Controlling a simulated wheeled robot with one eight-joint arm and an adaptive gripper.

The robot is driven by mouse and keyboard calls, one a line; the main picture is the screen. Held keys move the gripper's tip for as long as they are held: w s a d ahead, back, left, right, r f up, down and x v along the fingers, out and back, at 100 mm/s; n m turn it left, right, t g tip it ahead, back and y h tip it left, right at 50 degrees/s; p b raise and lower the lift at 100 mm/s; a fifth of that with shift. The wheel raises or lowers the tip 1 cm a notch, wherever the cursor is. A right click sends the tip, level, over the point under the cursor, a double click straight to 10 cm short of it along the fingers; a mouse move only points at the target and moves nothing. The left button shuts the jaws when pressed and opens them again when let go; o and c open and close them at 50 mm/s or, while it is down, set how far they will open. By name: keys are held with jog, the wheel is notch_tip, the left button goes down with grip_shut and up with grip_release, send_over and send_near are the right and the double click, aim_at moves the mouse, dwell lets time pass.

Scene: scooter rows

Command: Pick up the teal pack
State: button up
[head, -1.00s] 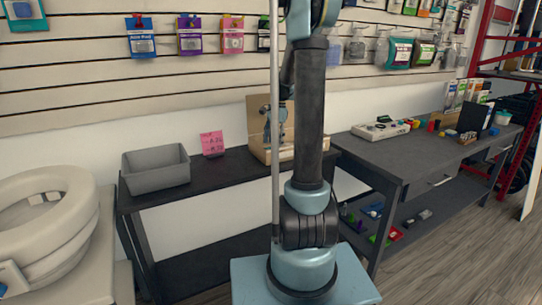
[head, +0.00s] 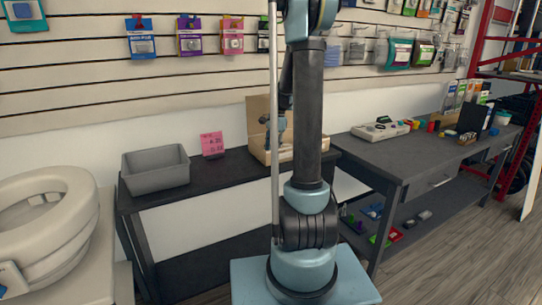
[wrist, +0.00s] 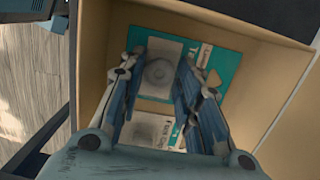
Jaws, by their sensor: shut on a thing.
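The teal pack (wrist: 225,66) is a flat teal card with a white label and a clear round blister, seen in the wrist view inside an open cardboard box (wrist: 285,85). My gripper (wrist: 160,78) reaches down into the box, with one finger on each side of the blister, shut on the teal pack. The pack still appears low in the box; whether it touches the bottom I cannot tell. In the head view my gripper (head: 272,124) is over the box (head: 257,107), and the pack is hidden there.
A second pack (wrist: 150,131) with a white label lies nearer my gripper in the box. A grey bin (head: 155,173) and a pink sign (head: 212,144) stand left of the box on the dark table. A right-hand workbench (head: 410,157) holds small items.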

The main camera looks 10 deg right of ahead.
jog(key=shift+r, duration=0.15)
notch_tip(320, 180, up, 10)
dwell(0.5)
dwell(0.6)
